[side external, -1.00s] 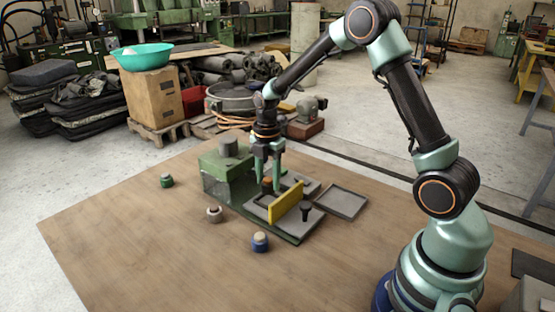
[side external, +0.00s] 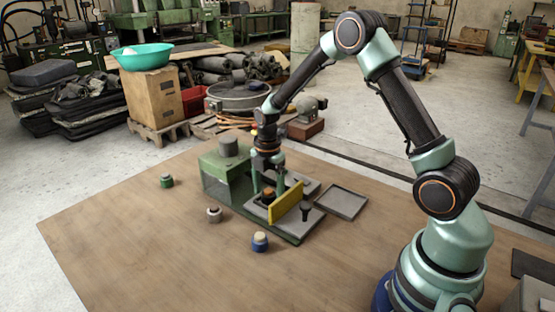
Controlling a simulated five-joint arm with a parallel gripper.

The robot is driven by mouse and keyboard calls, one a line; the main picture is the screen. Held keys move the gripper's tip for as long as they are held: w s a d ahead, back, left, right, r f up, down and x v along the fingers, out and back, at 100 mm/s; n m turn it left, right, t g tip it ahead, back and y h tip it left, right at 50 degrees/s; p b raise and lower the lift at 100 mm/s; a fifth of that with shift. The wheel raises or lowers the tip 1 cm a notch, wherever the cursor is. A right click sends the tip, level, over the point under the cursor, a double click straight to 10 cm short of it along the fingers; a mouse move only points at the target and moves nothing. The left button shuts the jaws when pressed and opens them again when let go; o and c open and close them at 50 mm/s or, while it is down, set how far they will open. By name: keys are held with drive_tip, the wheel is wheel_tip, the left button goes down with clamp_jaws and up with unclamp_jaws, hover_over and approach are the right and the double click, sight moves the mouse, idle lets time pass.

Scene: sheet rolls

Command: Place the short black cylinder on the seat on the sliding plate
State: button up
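My gripper (side external: 268,190) points straight down over the sliding plate (side external: 246,206) beside the green machine block. Its two green fingers stand apart, on either side of a small dark piece with an orange top (side external: 268,191). This piece is low at the plate; I cannot tell whether it is the short black cylinder, whether the fingers touch it, or whether it rests on the seat. The seat is hidden at this spot. A yellow upright plate (side external: 287,202) stands just right of the fingers and hides part of the sliding plate.
The green block (side external: 226,170) with a grey cylinder on top stands left of my gripper. A black knob (side external: 305,208) is at the right. A grey tray (side external: 342,202) lies further right. Green (side external: 166,181), pinkish (side external: 214,215) and blue (side external: 260,242) rolls stand on the open wooden table.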

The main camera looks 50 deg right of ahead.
sight(268, 190)
wheel_tip(268, 190, up, 12)
drive_tip(key=s+a+r+m+t, duration=0.2)
drive_tip(key=s+a+r+m, duration=0.2)
drive_tip(key=s+m, duration=0.3)
drive_tip(key=s+a+r+m+t, duration=0.3)
drive_tip(key=s+m, duration=0.5)
drive_tip(key=m, duration=0.4)
wheel_tip(268, 190, up, 3)
drive_tip(key=shift+a+f+t, duration=0.2)
drive_tip(key=shift+a+t, duration=0.1)
drive_tip(key=shift+a, duration=0.2)
drive_tip(key=shift+s, duration=0.1)
